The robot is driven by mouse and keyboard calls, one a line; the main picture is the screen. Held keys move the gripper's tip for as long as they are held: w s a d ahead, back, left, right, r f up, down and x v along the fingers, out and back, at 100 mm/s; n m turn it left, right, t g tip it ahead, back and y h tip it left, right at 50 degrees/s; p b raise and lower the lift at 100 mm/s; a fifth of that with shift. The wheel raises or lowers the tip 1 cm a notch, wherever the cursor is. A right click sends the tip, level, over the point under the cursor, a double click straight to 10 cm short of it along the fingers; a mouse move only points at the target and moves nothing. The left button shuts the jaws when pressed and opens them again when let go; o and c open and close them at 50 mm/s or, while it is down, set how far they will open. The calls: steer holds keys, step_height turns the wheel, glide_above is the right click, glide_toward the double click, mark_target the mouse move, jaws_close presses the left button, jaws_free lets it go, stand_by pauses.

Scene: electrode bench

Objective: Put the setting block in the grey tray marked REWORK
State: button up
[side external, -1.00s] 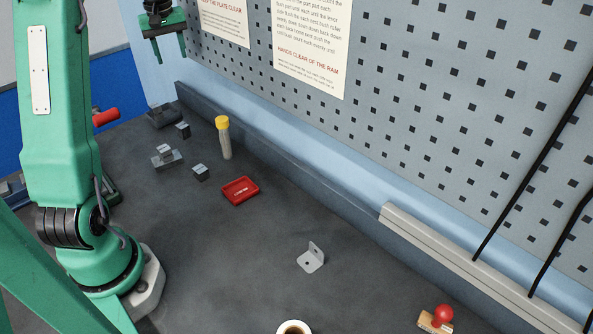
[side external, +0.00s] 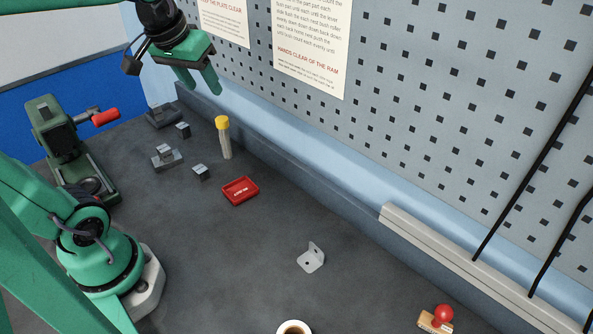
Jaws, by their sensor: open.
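My gripper (side external: 201,86) hangs at the upper left in front of the pegboard, open and empty, above the bench and apart from the things on it. I cannot tell for sure which piece is the setting block. Small grey blocks stand on the bench: one block (side external: 201,171) left of the red tray, and another block (side external: 183,129) farther back. A third piece sits on a flat grey base (side external: 175,163). The only clear tray is a small red tray (side external: 240,191); its pale label is too small to read. I see no tray that is clearly grey.
A yellow-capped tube (side external: 225,140) stands behind the red tray. A dark grey item (side external: 163,117) lies at the back left. A green press (side external: 60,135) with a red handle stands at left. A metal bracket (side external: 311,260), white roll (side external: 294,328) and red-knobbed stamp (side external: 437,318) lie nearer.

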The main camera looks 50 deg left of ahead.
steer(key=s+d+f+m+t+h, duration=0.1)
steer(key=s+d+f+m, duration=0.3)
steer(key=s+d, duration=0.2)
steer(key=shift+s+d, duration=0.3)
steer(key=shift+s, duration=0.25)
